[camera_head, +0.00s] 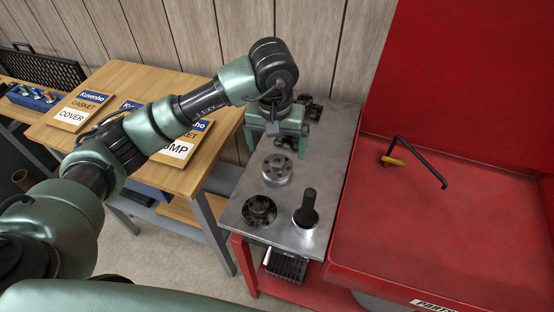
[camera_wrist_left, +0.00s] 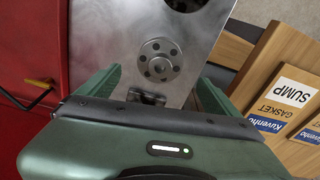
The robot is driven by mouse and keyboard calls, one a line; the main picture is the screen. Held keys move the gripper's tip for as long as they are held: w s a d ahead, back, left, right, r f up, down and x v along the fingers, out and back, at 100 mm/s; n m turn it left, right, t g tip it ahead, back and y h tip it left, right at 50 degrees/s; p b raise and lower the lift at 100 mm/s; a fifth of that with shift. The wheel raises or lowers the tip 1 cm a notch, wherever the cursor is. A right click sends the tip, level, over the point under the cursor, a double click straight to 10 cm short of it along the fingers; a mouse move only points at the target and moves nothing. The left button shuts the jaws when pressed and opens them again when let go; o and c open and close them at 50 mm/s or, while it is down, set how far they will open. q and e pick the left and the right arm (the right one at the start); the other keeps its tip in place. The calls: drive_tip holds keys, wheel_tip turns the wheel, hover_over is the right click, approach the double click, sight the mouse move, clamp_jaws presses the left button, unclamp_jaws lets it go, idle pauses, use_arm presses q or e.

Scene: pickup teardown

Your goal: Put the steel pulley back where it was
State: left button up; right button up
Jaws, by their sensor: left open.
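The steel pulley (camera_head: 277,169) is a round grey disc with a ring of holes, lying flat on the grey metal bench top (camera_head: 232,217). It also shows in the left wrist view (camera_wrist_left: 160,60), ahead of the fingers and roughly centred between them. My left gripper (camera_head: 275,133) is open above the back part of the bench, behind the pulley and apart from it. In the left wrist view its two green fingers (camera_wrist_left: 155,92) stand wide apart with nothing gripped. A small dark part (camera_wrist_left: 147,97) shows between them, partly hidden by the gripper body. My right gripper is not in view.
A dark pulley (camera_head: 258,210) and a black upright-handled tool (camera_head: 306,208) stand on the bench's front. Dark parts (camera_head: 311,107) lie at its back. A red parts washer (camera_head: 440,230) with a bent black spout (camera_head: 425,163) is right; a wooden table (camera_head: 118,79) with gasket packs is left.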

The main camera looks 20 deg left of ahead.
sight(276, 166)
use_arm(q)
drive_tip(key=r, duration=0.3)
drive_tip(key=r+b, duration=0.1)
drive_tip(key=r, duration=0.1)
drive_tip(key=shift+s+r, duration=0.1)
drive_tip(key=shift+s, duration=0.25)
